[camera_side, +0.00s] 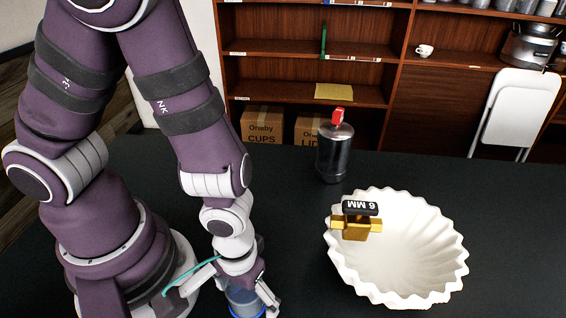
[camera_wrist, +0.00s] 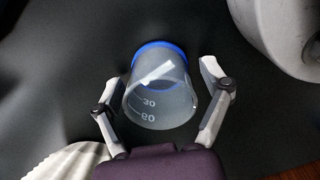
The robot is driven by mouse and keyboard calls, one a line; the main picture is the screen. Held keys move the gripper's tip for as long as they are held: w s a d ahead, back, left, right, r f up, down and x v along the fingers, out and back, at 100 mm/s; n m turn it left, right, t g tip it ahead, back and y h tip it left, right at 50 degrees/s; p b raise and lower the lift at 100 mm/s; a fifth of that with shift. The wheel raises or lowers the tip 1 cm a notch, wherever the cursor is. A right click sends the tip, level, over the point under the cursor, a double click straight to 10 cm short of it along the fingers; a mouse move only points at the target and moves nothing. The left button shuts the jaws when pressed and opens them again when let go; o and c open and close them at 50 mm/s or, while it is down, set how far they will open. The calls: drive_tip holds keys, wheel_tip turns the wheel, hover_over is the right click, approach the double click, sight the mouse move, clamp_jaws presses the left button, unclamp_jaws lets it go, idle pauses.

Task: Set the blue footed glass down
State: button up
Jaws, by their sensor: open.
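The blue footed glass (camera_wrist: 160,100) is a clear, tapered cup with a blue ring at its foot and white 30 and 60 marks. In the wrist view it is between the two fingers of my gripper (camera_wrist: 162,80), with a visible gap to the right finger. The fingers are spread open. In the side view the glass (camera_side: 243,298) is at the bottom edge, below my gripper (camera_side: 238,284) and partly hidden by it. It looks upright over the dark table; contact of its foot with the table is hard to confirm.
A white fluted bowl (camera_side: 425,255) stands to the right, with a brass piece (camera_side: 355,227) labelled 6 MM at its left rim. A dark canister (camera_side: 335,152) with a red top stands behind. The dark table (camera_side: 295,240) is clear between glass and bowl.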

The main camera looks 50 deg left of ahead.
wheel_tip(320, 180, up, 12)
drive_tip(key=w+a+r+m+t, duration=0.4)
drive_tip(key=a+r, duration=0.4)
drive_tip(key=a, duration=0.3)
drive_tip(key=shift+w+a+r+m+t, duration=0.15)
drive_tip(key=shift+w+r+m+t, duration=0.2)
drive_tip(key=shift+w+t, duration=0.35)
